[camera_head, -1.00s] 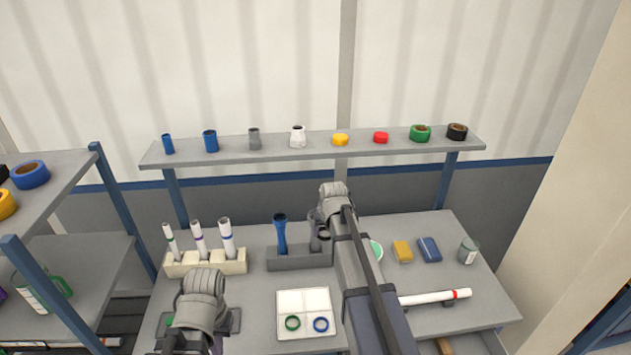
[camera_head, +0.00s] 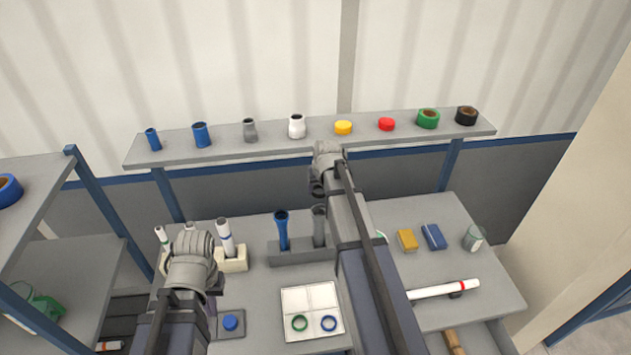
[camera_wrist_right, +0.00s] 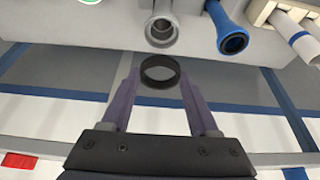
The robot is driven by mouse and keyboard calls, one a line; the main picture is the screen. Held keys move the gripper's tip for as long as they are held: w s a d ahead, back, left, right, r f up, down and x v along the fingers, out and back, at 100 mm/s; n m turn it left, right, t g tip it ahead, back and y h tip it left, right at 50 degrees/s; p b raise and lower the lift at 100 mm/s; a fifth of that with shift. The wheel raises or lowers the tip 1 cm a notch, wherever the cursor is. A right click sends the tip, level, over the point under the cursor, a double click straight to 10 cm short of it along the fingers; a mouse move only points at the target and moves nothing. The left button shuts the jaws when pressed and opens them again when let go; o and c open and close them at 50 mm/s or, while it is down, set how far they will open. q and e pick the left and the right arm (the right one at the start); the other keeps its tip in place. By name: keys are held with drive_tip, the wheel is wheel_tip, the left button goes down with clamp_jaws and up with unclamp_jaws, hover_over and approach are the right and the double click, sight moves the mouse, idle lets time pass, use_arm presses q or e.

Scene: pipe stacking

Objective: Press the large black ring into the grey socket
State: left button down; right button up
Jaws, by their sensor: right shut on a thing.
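The large black ring (camera_wrist_right: 160,60) is between the purple fingers of my right gripper (camera_wrist_right: 160,82), which is shut on it. The ring also shows in the head view (camera_head: 317,189), above the grey socket (camera_head: 319,213). The grey socket is the open mouth of an upright grey pipe, and it also shows in the right wrist view (camera_wrist_right: 161,29). The ring and socket look apart.
A blue pipe (camera_head: 282,232) stands beside the grey one in the grey rack (camera_head: 300,256). A white tray (camera_head: 312,297) holds two small rings. A shelf (camera_head: 360,131) with tapes and cups runs behind.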

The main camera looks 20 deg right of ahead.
drive_tip(key=f+b, duration=0.2)
drive_tip(key=b, duration=0.1)
drive_tip(key=shift+s+f, duration=0.2)
drive_tip(key=shift+f, duration=0.15)
wheel_tip(320, 180, down, 4)
drive_tip(key=b, duration=0.4)
drive_tip(key=shift+f, duration=0.15)
drive_tip(key=shift+f+b, duration=0.2)
drive_tip(key=shift+b, duration=0.15)
idle(1.2)
drive_tip(key=o, duration=1.4)
drive_tip(key=shift+o, duration=0.3)
drive_tip(key=shift+r, duration=0.15)
